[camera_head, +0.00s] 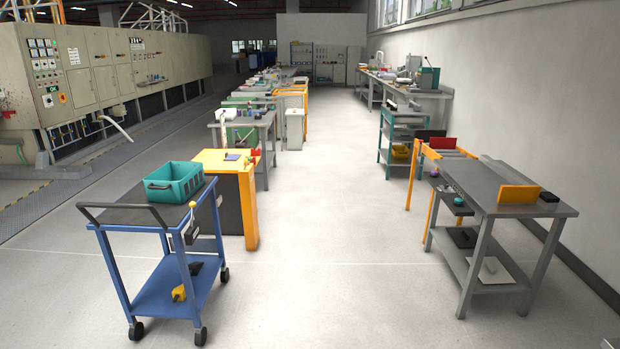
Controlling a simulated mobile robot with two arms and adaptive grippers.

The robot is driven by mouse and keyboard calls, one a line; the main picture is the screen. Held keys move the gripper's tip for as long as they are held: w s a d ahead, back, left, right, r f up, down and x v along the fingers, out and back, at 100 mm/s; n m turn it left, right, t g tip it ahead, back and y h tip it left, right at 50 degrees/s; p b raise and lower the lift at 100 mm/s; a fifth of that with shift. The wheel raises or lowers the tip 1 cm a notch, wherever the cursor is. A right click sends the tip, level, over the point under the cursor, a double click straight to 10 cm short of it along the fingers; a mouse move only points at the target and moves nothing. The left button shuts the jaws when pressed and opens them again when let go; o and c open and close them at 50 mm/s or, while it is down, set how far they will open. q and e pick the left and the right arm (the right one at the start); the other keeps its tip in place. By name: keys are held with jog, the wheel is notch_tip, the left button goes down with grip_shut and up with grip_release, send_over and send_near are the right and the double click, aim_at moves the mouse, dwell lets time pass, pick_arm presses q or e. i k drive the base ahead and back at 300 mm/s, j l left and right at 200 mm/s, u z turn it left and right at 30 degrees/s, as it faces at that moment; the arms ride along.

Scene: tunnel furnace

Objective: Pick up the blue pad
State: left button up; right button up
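A small flat blue-violet piece (232,157), which looks like the blue pad, lies on top of the yellow cabinet (249,205) left of the middle of the head view. It is too small to make out in detail. Nothing covers it.
A blue cart (160,304) with a teal crate (174,181) stands in front of the yellow cabinet. A grey workbench (478,186) with an orange panel (519,194) is at the right. The floor aisle (335,215) between them is clear. A long furnace (110,70) runs along the left.

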aim_at(229, 157)
jog(key=i+u, duration=0.1)
jog(key=i, duration=3.8)
jog(key=i+j+z, duration=0.15)
jog(key=i, duration=1.85)
jog(key=i+u, duration=0.4)
jog(key=i+l+u, duration=0.2)
jog(key=i+u, duration=0.15)
jog(key=i+l+u, duration=0.25)
jog(key=i+u, duration=0.15)
jog(key=i+l+u, duration=0.35)
